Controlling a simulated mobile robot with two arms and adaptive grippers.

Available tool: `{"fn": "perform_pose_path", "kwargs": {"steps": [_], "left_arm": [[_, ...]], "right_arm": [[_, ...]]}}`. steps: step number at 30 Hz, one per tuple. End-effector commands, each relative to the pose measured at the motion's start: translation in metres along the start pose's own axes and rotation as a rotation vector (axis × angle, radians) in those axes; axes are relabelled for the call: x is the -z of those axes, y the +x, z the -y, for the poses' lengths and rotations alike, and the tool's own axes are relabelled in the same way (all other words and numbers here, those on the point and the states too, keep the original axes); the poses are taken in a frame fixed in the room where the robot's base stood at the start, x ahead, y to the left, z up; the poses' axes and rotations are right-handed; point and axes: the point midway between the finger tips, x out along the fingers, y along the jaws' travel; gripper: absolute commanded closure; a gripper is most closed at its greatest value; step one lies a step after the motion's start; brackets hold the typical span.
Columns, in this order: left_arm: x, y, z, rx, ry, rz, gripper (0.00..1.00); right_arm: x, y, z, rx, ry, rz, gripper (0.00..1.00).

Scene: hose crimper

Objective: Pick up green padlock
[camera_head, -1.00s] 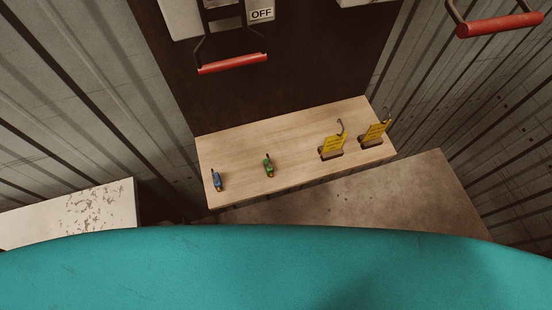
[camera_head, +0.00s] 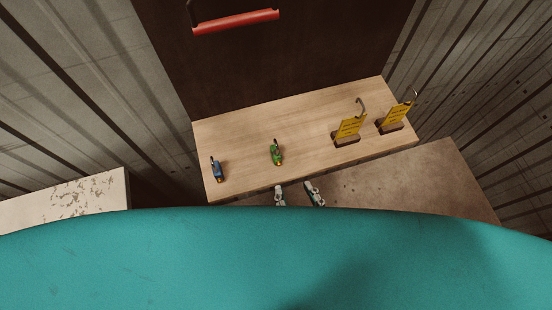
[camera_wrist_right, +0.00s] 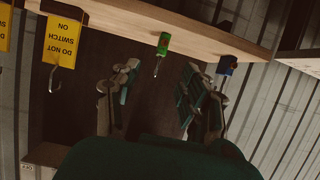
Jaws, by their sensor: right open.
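The green padlock (camera_head: 276,153) lies on the wooden shelf (camera_head: 300,129), between a blue padlock and yellow tags. In the right wrist view the green padlock (camera_wrist_right: 164,42) sits at the shelf's edge, ahead of and between my fingers. My right gripper (camera_head: 298,193) is open and empty, just in front of the shelf's front edge, below the green padlock in the head view. Its two spread fingers show in the right wrist view (camera_wrist_right: 160,90). They do not touch the padlock. My left gripper is not in view.
A blue padlock (camera_head: 217,168) lies left of the green one. Two yellow tags on hooks, the nearer one (camera_head: 350,127) and the farther one (camera_head: 396,116), stand in wooden blocks at right. A red handle (camera_head: 236,21) is above. The shelf around the green padlock is clear.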

Motion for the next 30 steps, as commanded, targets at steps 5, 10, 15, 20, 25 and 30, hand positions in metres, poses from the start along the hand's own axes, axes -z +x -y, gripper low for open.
{"fn": "perform_pose_path", "kwargs": {"steps": [5,10,15,20,25,30], "left_arm": [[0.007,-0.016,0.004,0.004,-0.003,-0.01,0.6],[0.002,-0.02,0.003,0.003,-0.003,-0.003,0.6],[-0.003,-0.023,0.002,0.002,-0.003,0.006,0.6],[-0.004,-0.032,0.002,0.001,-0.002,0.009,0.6],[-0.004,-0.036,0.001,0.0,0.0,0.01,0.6],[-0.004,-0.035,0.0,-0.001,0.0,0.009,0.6]], "right_arm": [[0.007,0.034,0.0,-0.001,-0.004,-0.003,0.56],[0.005,0.057,0.0,-0.001,-0.002,-0.001,0.56],[0.004,0.067,0.001,-0.002,-0.001,0.0,0.56],[0.003,0.09,0.004,-0.002,-0.001,-0.001,0.56],[0.001,0.11,0.004,-0.003,-0.001,-0.001,0.56],[-0.001,0.115,0.004,-0.003,0.0,0.0,0.56]]}}
